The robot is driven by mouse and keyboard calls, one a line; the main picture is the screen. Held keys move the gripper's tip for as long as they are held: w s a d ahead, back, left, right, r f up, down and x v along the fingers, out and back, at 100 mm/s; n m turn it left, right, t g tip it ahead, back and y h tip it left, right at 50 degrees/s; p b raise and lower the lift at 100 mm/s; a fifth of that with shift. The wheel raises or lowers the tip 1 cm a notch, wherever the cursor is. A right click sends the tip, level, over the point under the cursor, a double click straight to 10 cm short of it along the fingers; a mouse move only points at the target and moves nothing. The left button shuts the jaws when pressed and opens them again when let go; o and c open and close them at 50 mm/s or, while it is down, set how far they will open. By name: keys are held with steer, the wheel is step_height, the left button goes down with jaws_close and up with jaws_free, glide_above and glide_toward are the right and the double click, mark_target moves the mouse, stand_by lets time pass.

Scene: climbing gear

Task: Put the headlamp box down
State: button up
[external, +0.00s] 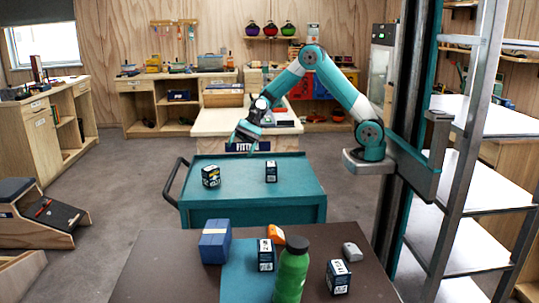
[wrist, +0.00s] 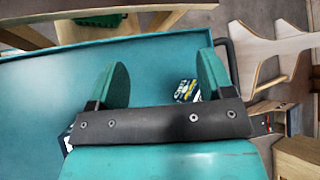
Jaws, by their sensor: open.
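Which box is the headlamp box I cannot tell, as the labels are too small to read. A dark box with yellow and white print (external: 211,176) stands on the left of the teal cart top (external: 240,190). A dark box with a white label (external: 271,171) stands right of it. My gripper (external: 240,143) is above the cart's far edge, open and apart from both boxes. In the wrist view my gripper (wrist: 163,63) has its fingers spread with nothing held. Another box (wrist: 67,138) is mostly hidden at left.
The near brown table holds a blue box (external: 215,242), two labelled boxes (external: 266,256) (external: 338,278), an orange item (external: 276,234), a green bottle (external: 291,272) and a grey item (external: 352,252). The cart's middle and front are clear. A metal shelf rack (external: 455,190) stands right.

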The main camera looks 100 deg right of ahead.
steer(key=s+a+r+n+g+h, duration=0.1)
steer(key=s+a+r+n+g, duration=0.3)
steer(key=s+a+n, duration=0.55)
steer(key=s+a+r+n+h, duration=0.1)
steer(key=s+n+h, duration=0.1)
steer(key=s+n, duration=0.5)
steer(key=s+a+r+n+g+h, duration=0.1)
steer(key=s+n, duration=0.6)
steer(key=s, duration=0.8)
steer(key=shift+s+a+h, duration=0.15)
steer(key=shift+a+h, duration=0.35)
steer(key=shift+a, duration=0.25)
steer(key=shift+o, duration=0.4)
steer(key=shift+r, duration=0.1)
